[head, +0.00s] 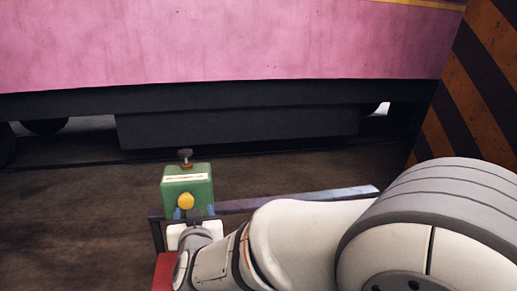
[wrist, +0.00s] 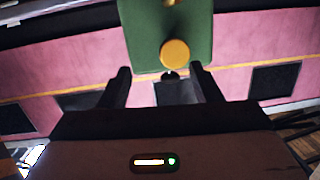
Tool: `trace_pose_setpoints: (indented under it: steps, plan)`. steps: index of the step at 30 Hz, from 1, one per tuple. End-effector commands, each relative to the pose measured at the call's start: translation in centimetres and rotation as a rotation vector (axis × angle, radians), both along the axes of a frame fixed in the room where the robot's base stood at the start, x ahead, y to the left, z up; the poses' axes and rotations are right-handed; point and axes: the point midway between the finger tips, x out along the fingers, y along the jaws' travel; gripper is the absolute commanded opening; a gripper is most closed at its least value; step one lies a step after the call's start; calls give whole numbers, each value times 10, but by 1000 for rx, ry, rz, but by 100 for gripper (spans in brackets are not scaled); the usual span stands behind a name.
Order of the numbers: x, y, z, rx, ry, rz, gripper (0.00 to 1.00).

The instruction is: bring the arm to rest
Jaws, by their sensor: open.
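My gripper (head: 194,212) is at the lower left of the head view, at the end of my pale arm. In the wrist view my gripper (wrist: 160,68) shows two dark fingers spread apart, with nothing held between them. A green box (head: 174,183) stands upright just beyond the gripper, with a yellow round knob (head: 186,201) on its near face and a dark knob (head: 185,154) on a stem on top. In the wrist view the green box (wrist: 142,35) fills the upper middle, beyond the fingertips. I cannot tell whether the fingers touch it.
A metal rail (head: 300,199) runs right from the box, partly behind my arm. A red surface (head: 163,271) shows at the lower left. A pink rail vehicle (head: 240,40) spans the back. An orange-and-black striped pillar (head: 470,90) stands at right. Brown floor (head: 70,200) at left looks clear.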

Motion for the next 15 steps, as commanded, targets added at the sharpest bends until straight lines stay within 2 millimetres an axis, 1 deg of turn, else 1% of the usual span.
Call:
trace_pose_setpoints:
  steps: [1,2,3,5,6,8,9,11,12,14,15]
  plan:
    - [5,-20,10,1,52,13,58]
    - [7,-30,11,-4,90,27,58]
    - [7,-44,12,-9,143,41,58]
    - [4,-66,11,-22,224,60,58]
    - [0,-82,11,-32,279,67,58]
    - [-8,-106,8,-52,366,72,58]
    - [-15,-124,7,-66,425,71,58]
    - [-29,-151,3,-90,516,60,58]
    - [-39,-169,2,-105,578,48,58]
    - [-58,-198,-2,-129,676,21,58]
    - [-72,-217,-4,-145,741,-2,58]
